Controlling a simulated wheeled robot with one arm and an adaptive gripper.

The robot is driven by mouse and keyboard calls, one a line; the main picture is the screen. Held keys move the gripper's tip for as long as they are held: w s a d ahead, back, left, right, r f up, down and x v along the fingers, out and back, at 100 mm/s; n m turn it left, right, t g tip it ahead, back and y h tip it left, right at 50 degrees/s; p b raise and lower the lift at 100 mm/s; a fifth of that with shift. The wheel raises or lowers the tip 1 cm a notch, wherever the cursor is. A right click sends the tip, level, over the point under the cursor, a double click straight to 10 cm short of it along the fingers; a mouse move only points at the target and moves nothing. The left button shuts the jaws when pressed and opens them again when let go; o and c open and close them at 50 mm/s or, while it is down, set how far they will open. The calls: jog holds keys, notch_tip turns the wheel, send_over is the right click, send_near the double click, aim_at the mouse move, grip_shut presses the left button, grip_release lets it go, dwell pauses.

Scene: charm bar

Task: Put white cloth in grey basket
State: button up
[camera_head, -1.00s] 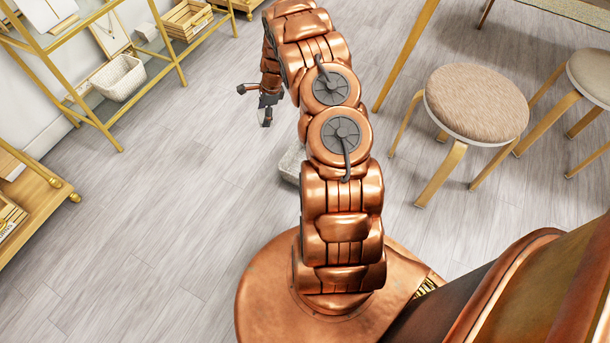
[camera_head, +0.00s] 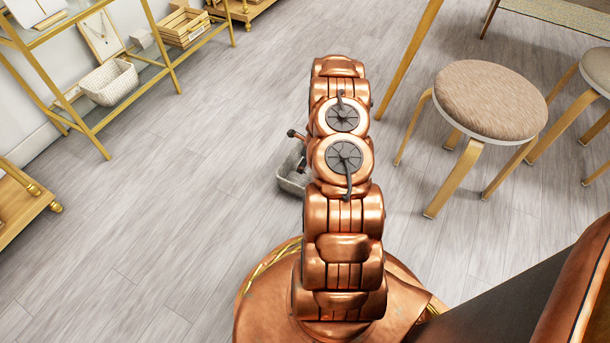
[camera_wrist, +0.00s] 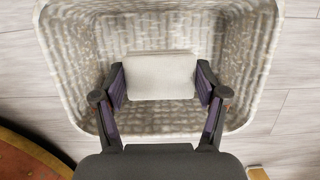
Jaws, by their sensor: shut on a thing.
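The white cloth (camera_wrist: 160,76) is a flat, folded pale rectangle. In the wrist view it sits between the two fingers of my gripper (camera_wrist: 160,84), which are shut on its left and right edges. The grey basket (camera_wrist: 72,50) is woven and open-topped, and its walls surround the cloth and fingers in that view. I cannot tell whether the cloth touches the basket floor. In the head view the grey basket (camera_head: 292,182) stands on the floor, half hidden behind my arm. My gripper and the cloth are hidden there.
A brass shelf rack (camera_head: 100,150) at left holds a white woven basket (camera_head: 110,82) and a wooden crate (camera_head: 184,26). Round stools (camera_head: 490,100) and a table leg (camera_head: 408,58) stand at right. Floor left of the grey basket is clear.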

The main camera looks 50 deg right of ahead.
aim_at(303, 175)
jog(key=shift+f+b, duration=1)
jog(key=shift+f, duration=2.1)
jog(key=shift+f, duration=0.1)
jog(key=o, duration=1.1)
